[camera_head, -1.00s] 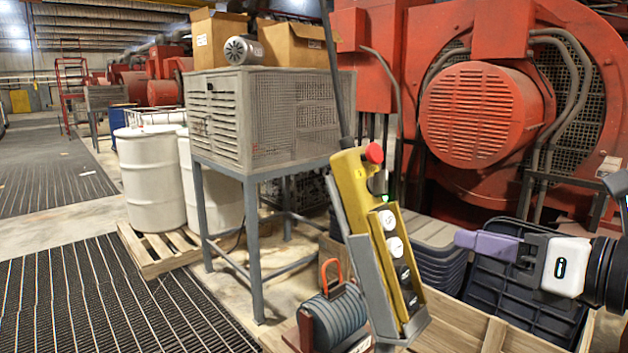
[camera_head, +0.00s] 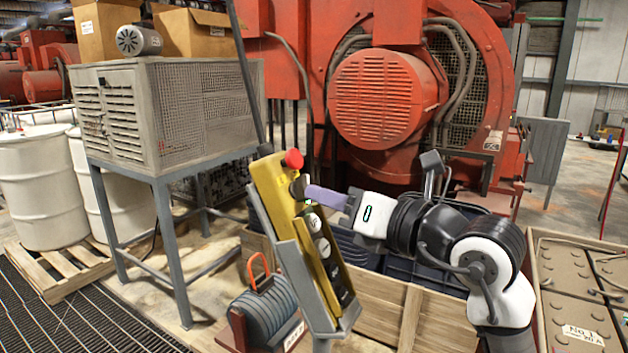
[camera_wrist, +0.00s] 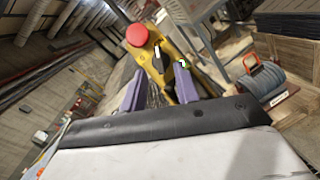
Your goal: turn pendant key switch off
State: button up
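The yellow pendant (camera_head: 291,225) hangs tilted in a grey holder, with a red button on top and round buttons down its face. Its dark key switch (camera_head: 299,187) sits just below the red button, partly hidden by my gripper (camera_head: 309,194). A small green light shows beside it. In the wrist view the pendant (camera_wrist: 178,77) is ahead, with the key switch (camera_wrist: 158,60) between the red button and the green light. My gripper (camera_wrist: 169,87) has its purple fingers spread apart, with the key switch ahead between them. Contact cannot be told.
A grey mesh cabinet (camera_head: 165,110) on legs stands left, with boxes on top. A large red engine (camera_head: 390,100) is behind. A wooden crate (camera_head: 385,313) with dark bins is below my arm.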

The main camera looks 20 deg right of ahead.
aim_at(301, 189)
jog(key=shift+p+x, duration=0.4)
jog(key=shift+x, duration=1.3)
grip_shut()
